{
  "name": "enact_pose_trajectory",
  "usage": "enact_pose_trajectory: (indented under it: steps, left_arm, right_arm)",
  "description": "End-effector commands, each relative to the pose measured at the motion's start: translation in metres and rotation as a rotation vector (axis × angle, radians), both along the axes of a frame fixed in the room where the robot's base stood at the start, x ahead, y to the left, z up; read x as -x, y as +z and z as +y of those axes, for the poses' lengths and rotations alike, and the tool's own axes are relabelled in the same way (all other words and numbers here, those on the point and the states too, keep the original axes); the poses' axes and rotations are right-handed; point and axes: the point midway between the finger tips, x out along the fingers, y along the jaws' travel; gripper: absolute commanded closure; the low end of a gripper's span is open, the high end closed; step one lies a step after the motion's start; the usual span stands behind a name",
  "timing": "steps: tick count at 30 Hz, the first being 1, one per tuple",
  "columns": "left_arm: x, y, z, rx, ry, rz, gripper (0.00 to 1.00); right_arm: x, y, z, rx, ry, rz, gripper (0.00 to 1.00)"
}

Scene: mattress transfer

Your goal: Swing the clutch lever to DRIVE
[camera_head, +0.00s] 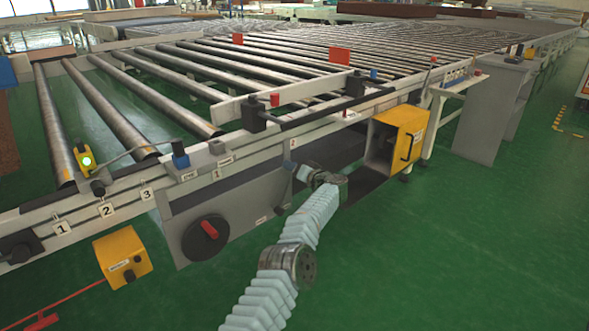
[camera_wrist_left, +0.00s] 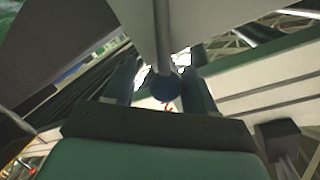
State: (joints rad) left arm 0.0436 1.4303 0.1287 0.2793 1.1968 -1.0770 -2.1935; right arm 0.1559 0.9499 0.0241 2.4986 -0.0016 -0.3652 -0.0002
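My left arm reaches up from the bottom of the head view to the conveyor's front side. The right gripper is not in view.
A roller conveyor (camera_head: 215,158) fills the middle. A yellow box (camera_head: 400,137) hangs right of my wrist. A grey cabinet (camera_head: 490,112) stands right. Green floor (camera_head: 480,240) is clear.

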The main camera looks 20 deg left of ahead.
Motion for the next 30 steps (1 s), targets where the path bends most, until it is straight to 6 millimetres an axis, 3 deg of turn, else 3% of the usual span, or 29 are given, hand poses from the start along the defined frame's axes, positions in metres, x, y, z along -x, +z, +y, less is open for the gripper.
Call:
enact_pose_trajectory:
  steps: [11, 21, 30]
  left_arm:
    - [0.0, 0.003, -0.001, -0.002, 0.001, -0.003, 0.42]
    - [0.014, 0.008, -0.022, -0.004, 0.002, -0.002, 0.42]
    - [0.048, 0.018, -0.085, -0.001, -0.001, -0.003, 0.42]
  right_arm:
    - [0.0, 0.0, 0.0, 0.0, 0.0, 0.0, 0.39]
    - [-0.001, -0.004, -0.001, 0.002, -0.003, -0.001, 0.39]
    - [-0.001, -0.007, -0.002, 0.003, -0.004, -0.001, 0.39]
